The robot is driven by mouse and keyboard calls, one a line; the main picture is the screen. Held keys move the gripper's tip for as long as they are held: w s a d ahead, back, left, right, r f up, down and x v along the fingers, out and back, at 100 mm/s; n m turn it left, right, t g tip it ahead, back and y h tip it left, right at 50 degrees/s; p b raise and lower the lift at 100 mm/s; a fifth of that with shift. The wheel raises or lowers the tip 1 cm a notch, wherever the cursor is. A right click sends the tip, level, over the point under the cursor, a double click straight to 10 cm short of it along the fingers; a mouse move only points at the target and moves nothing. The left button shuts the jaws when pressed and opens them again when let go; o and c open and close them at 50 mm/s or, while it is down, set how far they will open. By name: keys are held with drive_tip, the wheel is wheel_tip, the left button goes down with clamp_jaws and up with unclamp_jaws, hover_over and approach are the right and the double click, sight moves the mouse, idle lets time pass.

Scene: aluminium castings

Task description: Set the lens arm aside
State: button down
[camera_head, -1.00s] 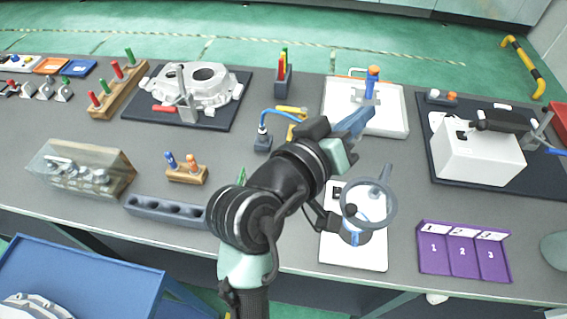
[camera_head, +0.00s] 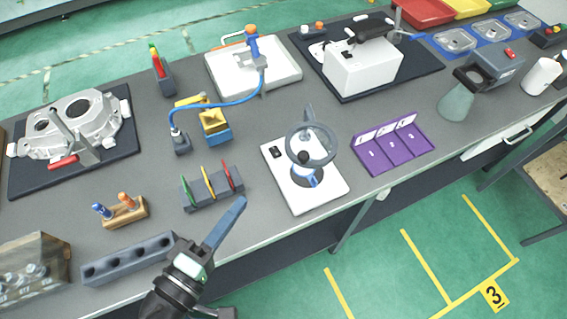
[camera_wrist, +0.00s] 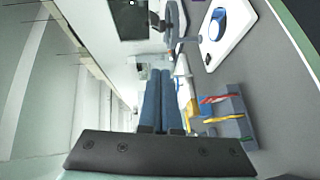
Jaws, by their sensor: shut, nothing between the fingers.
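The lens arm (camera_head: 309,114) is a grey ring on a short grey bar. It stands over a white base board (camera_head: 280,178) near the table's front edge, and its ring overlaps a small blue and white part (camera_head: 309,180) in the head view. In the wrist view the ring (camera_wrist: 171,20) shows at the top, with the white board (camera_wrist: 238,20) to its right. My gripper (camera_head: 241,203) has long blue fingers, closed together and empty. It is over the front edge of the table, left of the white board and apart from the lens arm.
A blue cable runs from a small stand (camera_head: 180,141) past a yellow and blue block (camera_head: 214,125). A purple numbered tray (camera_head: 393,160) sits right of the board. Bare table lies between board and rack.

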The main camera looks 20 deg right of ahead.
drive_tip(key=s+d+p+x, duration=0.1)
drive_tip(key=s+p+x, duration=0.1)
drive_tip(key=x, duration=1)
drive_tip(key=shift+w+d+f+p, duration=0.2)
drive_tip(key=shift+d+p, duration=0.4)
drive_tip(key=shift+p, duration=0.25)
drive_tip(key=shift+s, duration=0.1)
